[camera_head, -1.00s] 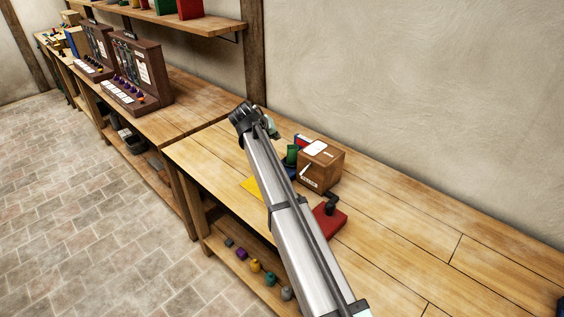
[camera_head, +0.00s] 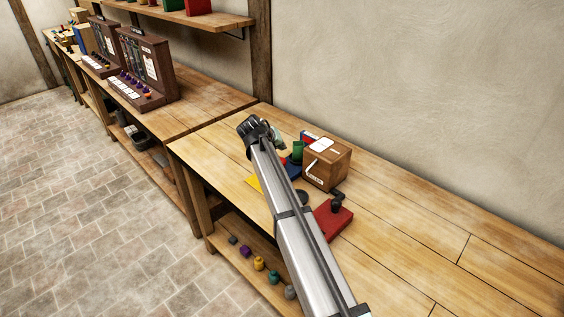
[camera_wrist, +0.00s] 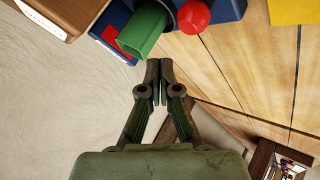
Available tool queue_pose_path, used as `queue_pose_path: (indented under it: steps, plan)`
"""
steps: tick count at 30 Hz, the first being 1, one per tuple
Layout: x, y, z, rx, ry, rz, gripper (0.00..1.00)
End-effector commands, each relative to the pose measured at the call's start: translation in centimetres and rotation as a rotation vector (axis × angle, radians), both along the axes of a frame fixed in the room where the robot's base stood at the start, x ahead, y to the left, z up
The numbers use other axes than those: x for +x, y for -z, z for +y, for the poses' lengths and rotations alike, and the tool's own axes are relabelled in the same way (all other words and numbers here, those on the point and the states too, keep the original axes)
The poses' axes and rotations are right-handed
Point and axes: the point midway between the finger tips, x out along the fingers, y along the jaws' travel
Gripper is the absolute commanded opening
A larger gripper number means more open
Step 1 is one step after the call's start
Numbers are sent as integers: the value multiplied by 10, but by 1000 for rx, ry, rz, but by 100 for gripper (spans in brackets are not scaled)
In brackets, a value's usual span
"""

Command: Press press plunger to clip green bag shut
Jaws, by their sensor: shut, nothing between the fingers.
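The green bag (camera_wrist: 146,28) shows in the wrist view as an open-ended green shape beside the blue press (camera_wrist: 225,9). A red ball knob (camera_wrist: 193,15), which looks like the press plunger's top, sits just right of the bag. My gripper (camera_wrist: 154,66) has its fingertips together, just below the bag in the picture. I cannot tell whether they touch it. In the head view the green bag (camera_head: 297,152) stands left of a wooden box, and my gripper (camera_head: 278,140) is beside it at the far left. My arm hides much of the press there.
The wooden box (camera_head: 334,163) stands close to the bag. A red block with a dark knob (camera_head: 333,220) lies nearer, right of my arm. A yellow pad (camera_head: 253,183) lies left. Several small coloured weights rest on the lower shelf. The bench's right side is clear.

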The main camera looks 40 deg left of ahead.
Motion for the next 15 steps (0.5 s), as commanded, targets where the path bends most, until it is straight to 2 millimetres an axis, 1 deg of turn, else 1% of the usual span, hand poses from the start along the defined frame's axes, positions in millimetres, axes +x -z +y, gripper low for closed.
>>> queue_pose_path:
  steps: [1, 6, 15]
  plan:
    - [0, 10, 0, -1, 0, 1, 0]
    - [0, 23, 0, -1, 0, 1, 0]
    - [0, 26, 0, 0, 0, 0, 0]
